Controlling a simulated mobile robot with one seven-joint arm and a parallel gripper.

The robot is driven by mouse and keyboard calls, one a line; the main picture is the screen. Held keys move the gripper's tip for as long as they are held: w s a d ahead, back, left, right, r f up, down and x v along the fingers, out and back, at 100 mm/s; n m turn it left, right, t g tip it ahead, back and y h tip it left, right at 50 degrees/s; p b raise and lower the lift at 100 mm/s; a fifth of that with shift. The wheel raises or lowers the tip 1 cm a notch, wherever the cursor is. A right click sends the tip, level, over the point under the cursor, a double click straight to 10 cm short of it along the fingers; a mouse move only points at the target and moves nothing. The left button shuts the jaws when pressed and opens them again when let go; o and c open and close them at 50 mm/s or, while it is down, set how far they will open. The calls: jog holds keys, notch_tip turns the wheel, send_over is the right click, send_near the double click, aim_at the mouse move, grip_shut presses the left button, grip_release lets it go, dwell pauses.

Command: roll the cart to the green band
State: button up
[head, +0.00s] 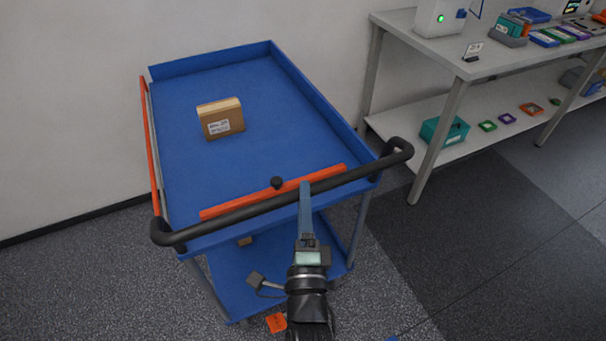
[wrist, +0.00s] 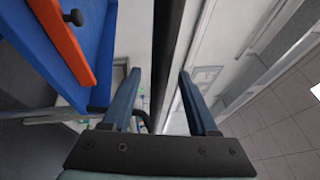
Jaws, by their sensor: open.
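The cart (head: 280,115) is blue with an upper and a lower tray and stands beside the wall. Its black push handle (head: 235,215) runs along the near side. My gripper (head: 306,192) is at the handle, right of its middle. In the wrist view the handle (wrist: 166,50) passes between the two open fingers of my gripper (wrist: 158,78), with a gap on the left finger's side. Whether the right finger touches it I cannot tell. No green band shows in either view.
A cardboard box (head: 222,118) stands on the cart's upper tray. A white workbench (head: 490,58) with bins and a device is at the right, close to the cart's right side. A dark floor strip (head: 455,235) and open floor lie front right.

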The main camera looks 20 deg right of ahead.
jog(key=shift+p+x, duration=0.4)
jog(key=shift+x, duration=2.15)
grip_shut()
